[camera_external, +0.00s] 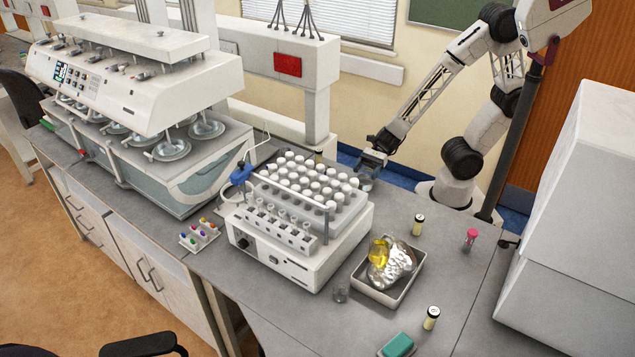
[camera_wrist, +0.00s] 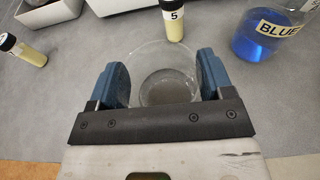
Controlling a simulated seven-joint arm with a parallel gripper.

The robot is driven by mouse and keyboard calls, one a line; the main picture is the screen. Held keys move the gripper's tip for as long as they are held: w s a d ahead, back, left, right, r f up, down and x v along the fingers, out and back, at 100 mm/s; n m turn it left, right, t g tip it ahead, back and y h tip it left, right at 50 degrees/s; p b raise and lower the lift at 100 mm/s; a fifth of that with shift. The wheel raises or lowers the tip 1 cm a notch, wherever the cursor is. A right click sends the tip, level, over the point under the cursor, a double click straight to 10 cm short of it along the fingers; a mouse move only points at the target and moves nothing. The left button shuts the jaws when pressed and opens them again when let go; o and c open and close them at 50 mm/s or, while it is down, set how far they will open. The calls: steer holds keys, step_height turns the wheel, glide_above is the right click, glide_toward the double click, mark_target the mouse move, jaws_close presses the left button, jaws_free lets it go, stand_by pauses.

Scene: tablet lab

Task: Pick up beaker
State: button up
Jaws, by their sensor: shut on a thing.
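A clear glass beaker (camera_wrist: 168,88) is between the two blue finger pads of my gripper (camera_wrist: 163,70) in the wrist view. The pads press on its left and right sides, and I look down into its round opening. It looks empty. In the outside view, my gripper (camera_external: 372,160) is at the back edge of the bench, behind the white shaker machine. The clear beaker shows faintly below it (camera_external: 366,184). Whether its base touches the bench is hard to tell.
A vial marked 5 (camera_wrist: 174,24) stands close beyond the beaker. A container of blue liquid labelled BLUE (camera_wrist: 266,38) is to the right. The shaker (camera_external: 300,255) with white-capped tubes stands left of my gripper. A tray (camera_external: 362,288) and vials occupy the front bench.

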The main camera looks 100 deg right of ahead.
steer(key=shift+r, duration=0.35)
steer(key=s+d+r, duration=0.1)
steer(key=s+r, duration=0.1)
steer(key=s, duration=0.5)
steer(key=s+d+r, duration=0.1)
steer(key=s+r, duration=0.1)
steer(key=s, duration=0.6)
steer(key=shift+d+r, duration=0.15)
steer(key=shift+d, duration=0.25)
stand_by(0.7)
steer(key=shift+s, duration=0.4)
stand_by(0.3)
steer(key=shift+w, duration=0.1)
stand_by(0.8)
steer(key=w+a+r+n+g+y, duration=0.1)
steer(key=w+a+r+n+g, duration=0.15)
steer(key=a, duration=0.55)
steer(key=w+a+r+n+g+y, duration=0.1)
steer(key=w+a+r+g+y, duration=0.15)
steer(key=a, duration=0.45)
steer(key=s+a+r+n+g, duration=0.1)
steer(key=a+r, duration=0.1)
steer(key=a, duration=0.7)
steer(key=s+a+r+n+g, duration=0.1)
steer(key=a+n, duration=0.1)
steer(key=a, duration=0.7)
steer(key=shift+a+r+g, duration=0.35)
steer(key=shift+r+g, duration=0.05)
